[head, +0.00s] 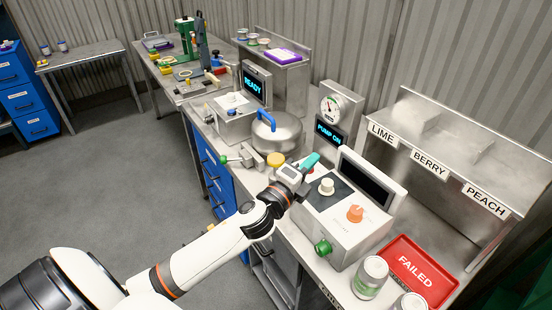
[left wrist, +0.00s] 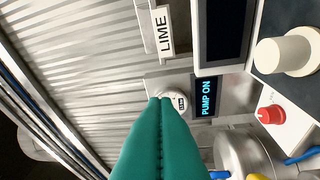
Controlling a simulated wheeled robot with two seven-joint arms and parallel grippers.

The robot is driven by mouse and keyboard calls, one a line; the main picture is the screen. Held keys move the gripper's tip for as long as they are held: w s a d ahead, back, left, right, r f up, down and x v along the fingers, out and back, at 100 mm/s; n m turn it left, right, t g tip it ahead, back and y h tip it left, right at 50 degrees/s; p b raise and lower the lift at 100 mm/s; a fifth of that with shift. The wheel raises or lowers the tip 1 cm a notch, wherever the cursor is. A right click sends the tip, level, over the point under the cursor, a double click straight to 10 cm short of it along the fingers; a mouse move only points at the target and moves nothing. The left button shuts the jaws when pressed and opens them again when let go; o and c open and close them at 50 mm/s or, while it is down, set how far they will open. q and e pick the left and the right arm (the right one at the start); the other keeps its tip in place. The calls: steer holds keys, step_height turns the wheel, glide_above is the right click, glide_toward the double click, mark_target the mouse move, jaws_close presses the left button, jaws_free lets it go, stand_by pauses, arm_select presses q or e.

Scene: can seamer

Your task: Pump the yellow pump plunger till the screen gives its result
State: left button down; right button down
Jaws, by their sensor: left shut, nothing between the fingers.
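The yellow pump plunger (head: 276,159) shows as a round yellow knob on the bench, in front of the steel lidded pot (head: 277,133). A sliver of yellow, probably the plunger, shows at the bottom edge of the left wrist view (left wrist: 257,177). The screen (head: 329,136) under the dial gauge (head: 335,106) reads PUMP ON; it also reads so in the left wrist view (left wrist: 205,97). My left gripper (head: 311,160), with teal fingers, is shut and empty. It is right of the plunger and apart from it, above the near control box. My right gripper is not in view.
The control box (head: 340,228) carries a white knob (head: 326,187), an orange knob (head: 355,213) and a dark screen. A red FAILED tray (head: 409,271) and cans (head: 370,277) stand at the right. Another screen (head: 254,84) reads READY. A blue handle (head: 265,119) tops the pot.

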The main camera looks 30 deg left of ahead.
arm_select(q)
steer(key=w+d+r+m+g+h, duration=0.1)
steer(key=w+r+m+h, duration=0.15)
steer(key=m+h, duration=0.4)
steer(key=w+d+r+m+g+h, duration=0.1)
steer(key=w+d+r+m+h, duration=0.15)
steer(key=m, duration=0.75)
steer(key=m+g+y, duration=0.4)
steer(key=m+g, duration=0.7)
steer(key=m, duration=0.6)
glide_above(271, 159)
steer(key=f, duration=0.1)
steer(key=shift+f, duration=0.15)
step_height(271, 159, down, 8)
steer(key=b, duration=0.3)
steer(key=shift+b, duration=0.35)
steer(key=shift+f+b, duration=0.5)
steer(key=shift+b, duration=0.1)
